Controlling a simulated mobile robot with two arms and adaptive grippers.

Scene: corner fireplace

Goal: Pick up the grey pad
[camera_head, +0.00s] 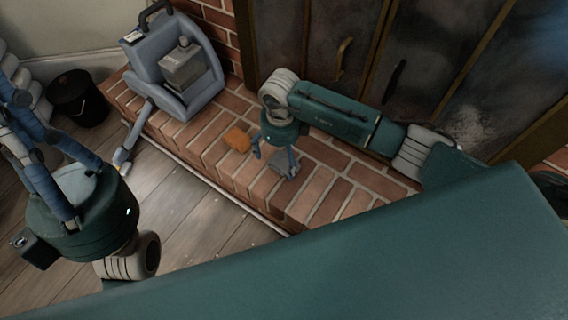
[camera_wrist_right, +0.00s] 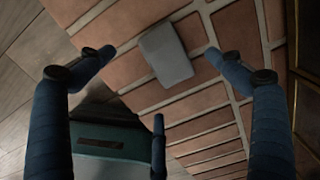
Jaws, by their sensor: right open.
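The grey pad (camera_head: 284,163) lies on the brick hearth, partly hidden by my right gripper's fingers in the head view. In the right wrist view the whole pad (camera_wrist_right: 166,54) shows as a small, flat, rounded block on the bricks. My right gripper (camera_head: 274,164) points down over it with fingers spread and nothing held. In the wrist view the fingers (camera_wrist_right: 160,56) are on either side of the pad, apart from it. My left gripper (camera_head: 18,92) is at the left edge with its blue fingers raised; whether it is open is unclear.
An orange lump (camera_head: 237,139) lies on the brick hearth (camera_head: 215,165) left of the right gripper. A blue-grey machine (camera_head: 178,72) holding a grey box stands at the hearth's left end. A black bucket (camera_head: 78,97) stands on the wooden floor. Dark fireplace doors (camera_head: 340,50) rise behind my right arm.

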